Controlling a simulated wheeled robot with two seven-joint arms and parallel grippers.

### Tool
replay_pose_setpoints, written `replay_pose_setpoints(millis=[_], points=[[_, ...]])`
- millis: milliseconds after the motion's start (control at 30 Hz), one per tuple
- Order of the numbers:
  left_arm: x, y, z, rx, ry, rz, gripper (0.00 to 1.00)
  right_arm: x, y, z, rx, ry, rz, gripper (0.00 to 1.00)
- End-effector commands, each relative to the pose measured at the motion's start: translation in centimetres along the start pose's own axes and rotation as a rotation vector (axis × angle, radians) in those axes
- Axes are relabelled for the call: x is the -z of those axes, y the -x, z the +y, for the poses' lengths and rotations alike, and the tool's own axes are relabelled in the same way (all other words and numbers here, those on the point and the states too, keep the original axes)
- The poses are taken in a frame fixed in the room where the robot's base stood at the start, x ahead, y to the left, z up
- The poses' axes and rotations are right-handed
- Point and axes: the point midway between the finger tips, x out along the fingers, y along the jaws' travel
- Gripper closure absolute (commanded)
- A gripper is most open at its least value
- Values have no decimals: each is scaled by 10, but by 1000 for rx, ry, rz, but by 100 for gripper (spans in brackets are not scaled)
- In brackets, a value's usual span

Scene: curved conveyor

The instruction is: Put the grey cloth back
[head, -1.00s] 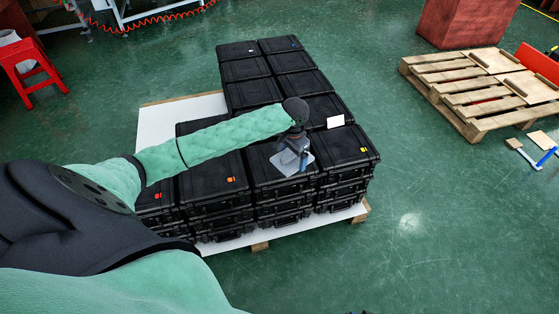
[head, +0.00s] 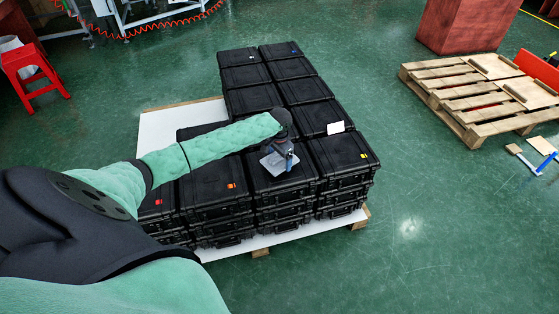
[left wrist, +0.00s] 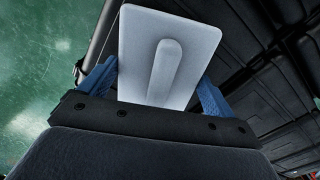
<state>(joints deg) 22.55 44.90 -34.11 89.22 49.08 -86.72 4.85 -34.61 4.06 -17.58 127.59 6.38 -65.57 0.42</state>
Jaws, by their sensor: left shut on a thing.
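The grey cloth (head: 272,163) is a pale grey, stiff-looking flat rectangle above or on a front black case; whether it touches the lid is unclear. In the left wrist view the cloth (left wrist: 138,35) has a raised ridge along its middle and lies between the blue fingers. My left gripper (head: 289,158) is shut on it. The left wrist view shows the same gripper (left wrist: 158,88) with a finger on each side of the cloth. My right gripper is not in view.
Black cases (head: 209,184) are stacked in rows on a white-topped pallet (head: 166,128). A small white card (head: 335,128) is on a case to the right. A wooden pallet (head: 467,115) stands at the right and a red stool (head: 35,66) at the left. Green floor is clear in front.

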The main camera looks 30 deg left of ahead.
Motion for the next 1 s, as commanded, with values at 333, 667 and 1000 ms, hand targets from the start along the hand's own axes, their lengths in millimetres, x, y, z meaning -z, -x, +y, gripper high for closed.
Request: replay_pose_setpoints(millis=[333, 667, 1000], points=[[0, -17, 0, 0, 0, 0, 31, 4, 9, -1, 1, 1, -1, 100], [0, -20, 0, -1, 1, -1, 0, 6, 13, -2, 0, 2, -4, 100], [0, -17, 0, 0, 0, 1, 0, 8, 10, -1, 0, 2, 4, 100]])
